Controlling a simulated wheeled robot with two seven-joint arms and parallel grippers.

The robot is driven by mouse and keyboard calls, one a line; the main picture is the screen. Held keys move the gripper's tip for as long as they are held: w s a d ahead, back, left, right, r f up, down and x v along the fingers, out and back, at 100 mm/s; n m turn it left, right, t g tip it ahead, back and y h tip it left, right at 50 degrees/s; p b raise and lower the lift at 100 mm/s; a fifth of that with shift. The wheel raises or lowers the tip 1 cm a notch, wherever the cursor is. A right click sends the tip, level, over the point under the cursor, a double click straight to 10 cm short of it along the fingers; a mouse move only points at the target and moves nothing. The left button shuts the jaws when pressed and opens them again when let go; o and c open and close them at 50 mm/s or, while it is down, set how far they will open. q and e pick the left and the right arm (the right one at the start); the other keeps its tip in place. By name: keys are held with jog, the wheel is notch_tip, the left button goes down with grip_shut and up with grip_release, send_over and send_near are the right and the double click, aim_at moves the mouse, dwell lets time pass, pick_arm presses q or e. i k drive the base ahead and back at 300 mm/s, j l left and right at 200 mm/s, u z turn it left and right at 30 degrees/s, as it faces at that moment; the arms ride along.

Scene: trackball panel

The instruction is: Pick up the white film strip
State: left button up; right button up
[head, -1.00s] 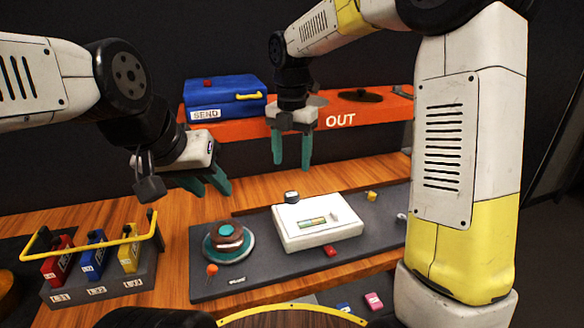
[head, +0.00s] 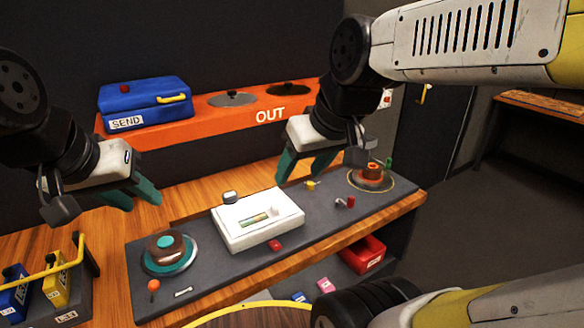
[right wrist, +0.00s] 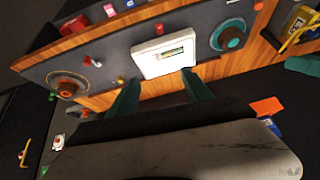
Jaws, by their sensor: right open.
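A small pale strip (head: 183,292), which looks like the white film strip, lies flat on the dark grey mat (head: 215,270) near its front left corner. An orange-topped peg (head: 153,286) is just left of it. In the right wrist view a small white piece (right wrist: 233,2) shows at the top edge. My right gripper (head: 303,170) is open and empty above the back of the mat, behind and right of the white box (head: 240,238), well away from the strip. It also shows in the right wrist view (right wrist: 160,78). My left gripper (head: 138,196) is open and empty over the wood, left of the mat.
A brown and teal trackball (head: 168,250) sits behind the strip. Small red, yellow and pink pieces lie around. A second round dial (head: 371,178) is at the mat's right end. A rack with a yellow handle (head: 50,262) stands at left. An orange OUT shelf (head: 270,115) runs behind.

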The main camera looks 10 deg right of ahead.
aim_at(249, 223)
jog(key=k+j+u, duration=0.1)
jog(key=u, duration=0.7)
jog(key=k+j+u, duration=0.25)
jog(key=j, duration=0.15)
jog(key=j+u, duration=0.25)
jog(key=j, duration=0.15)
jog(key=j+u, duration=0.25)
jog(key=j, duration=0.2)
jog(key=k+j, duration=0.1)
jog(key=j, duration=0.45)
jog(key=k+j, duration=0.1)
jog(key=j, duration=0.4)
jog(key=z, duration=2.2)
jog(key=i+l+u, duration=0.3)
jog(key=i, duration=0.35)
jog(key=i+l+u, duration=0.3)
jog(key=i+l, duration=0.2)
jog(key=i, duration=0.15)
